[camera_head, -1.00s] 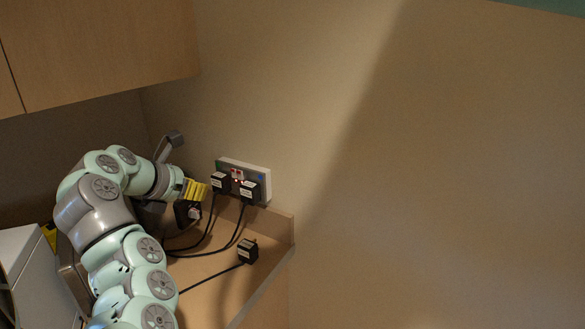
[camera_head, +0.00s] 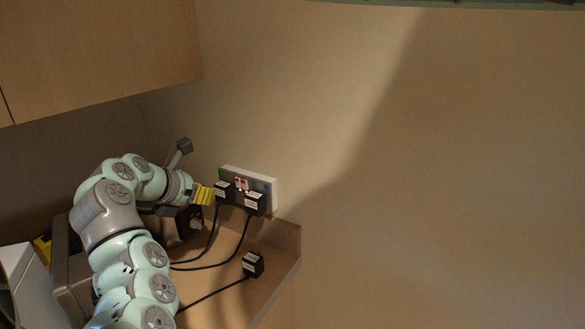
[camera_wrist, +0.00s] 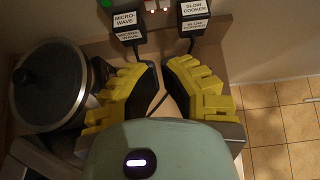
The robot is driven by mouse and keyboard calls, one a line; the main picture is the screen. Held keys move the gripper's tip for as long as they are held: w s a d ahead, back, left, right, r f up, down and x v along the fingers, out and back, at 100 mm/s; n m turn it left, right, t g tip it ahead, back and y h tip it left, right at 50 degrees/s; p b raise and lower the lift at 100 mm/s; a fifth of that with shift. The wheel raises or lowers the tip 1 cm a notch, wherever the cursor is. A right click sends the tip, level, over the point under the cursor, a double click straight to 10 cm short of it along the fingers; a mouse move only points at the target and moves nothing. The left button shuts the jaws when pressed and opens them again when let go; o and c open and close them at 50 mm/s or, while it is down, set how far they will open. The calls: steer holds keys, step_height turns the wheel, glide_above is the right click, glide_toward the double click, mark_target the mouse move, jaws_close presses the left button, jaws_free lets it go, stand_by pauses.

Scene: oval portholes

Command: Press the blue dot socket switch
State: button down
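The white double socket (camera_head: 229,170) is on the wall above the counter. It has a blue dot (camera_head: 267,189) at its right end, a green dot (camera_head: 223,176) at its left end and red-marked switches (camera_head: 240,184) in the middle. My gripper (camera_head: 208,195) is just left of the socket, beside the left plug; contact cannot be told. In the wrist view my yellow-backed fingers (camera_wrist: 160,68) are apart by a narrow gap, with nothing held. The switches (camera_wrist: 158,5) are cut off at the top there, and the blue dot is out of view.
Two labelled black plugs, microwave (camera_wrist: 127,20) and slow cooker (camera_wrist: 192,12), sit in the socket with cables hanging. A loose black plug (camera_head: 252,264) lies on the counter (camera_head: 262,285). A round lidded pot (camera_wrist: 48,85) stands left in the wrist view. A cupboard (camera_head: 95,50) hangs above.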

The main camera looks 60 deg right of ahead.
mark_target(244, 185)
steer(key=shift+w+d+f+p, duration=0.1)
steer(key=shift+d+f+p, duration=0.5)
steer(key=shift+d, duration=1.1)
steer(key=shift+w+d+f+p, duration=0.15)
steer(key=shift+d+f+p, duration=0.35)
steer(key=shift+d, duration=1.2)
steer(key=shift+w+d+f+p, duration=0.1)
steer(key=shift+d+f+p, duration=0.25)
steer(key=shift+d+f, duration=0.9)
steer(key=shift+s+d+r, duration=0.1)
steer(key=shift+d+r, duration=0.35)
steer(key=shift+d, duration=0.15)
